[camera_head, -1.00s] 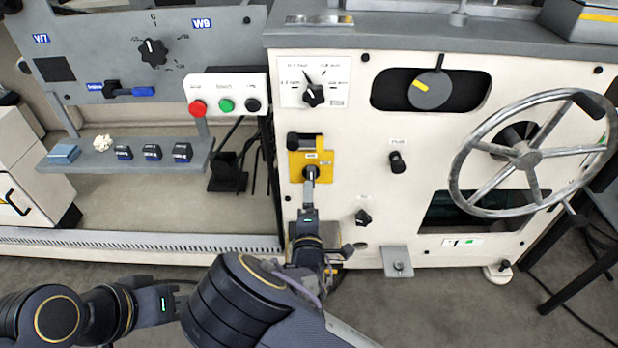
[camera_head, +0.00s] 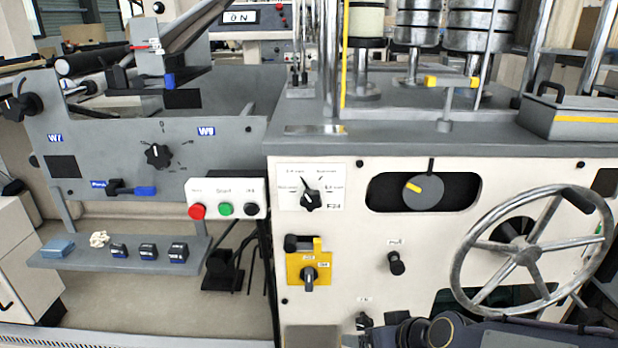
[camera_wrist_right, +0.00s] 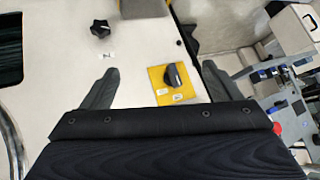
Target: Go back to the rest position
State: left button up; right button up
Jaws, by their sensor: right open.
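My right gripper (camera_wrist_right: 160,67) is open and empty in the right wrist view, its two dark fingers spread wide. Between and beyond the fingers is a black rotary knob (camera_wrist_right: 175,76) on a yellow plate (camera_wrist_right: 160,94), apart from them. In the head view the same yellow plate (camera_head: 294,268) and knob (camera_head: 309,275) are on the cream machine front, with nothing touching them. Part of my right arm shows at the bottom right of the head view, but its gripper is not visible there. My left gripper is in neither view.
A large metal handwheel (camera_head: 525,255) sticks out on the right, close above my arm. A black knob (camera_head: 396,263) also protrudes. A button box (camera_head: 226,199) and a grey shelf (camera_head: 120,262) with small items stand left.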

jog(key=s+d+r+m+g+h, duration=0.15)
jog(key=s+d, duration=0.25)
jog(key=s, duration=0.5)
jog(key=s+d+r+m, duration=0.3)
jog(key=s+d, duration=0.1)
jog(key=s, duration=0.5)
notch_tip(320, 180, up, 30)
jog(key=p, duration=3)
jog(key=shift+f, duration=0.2)
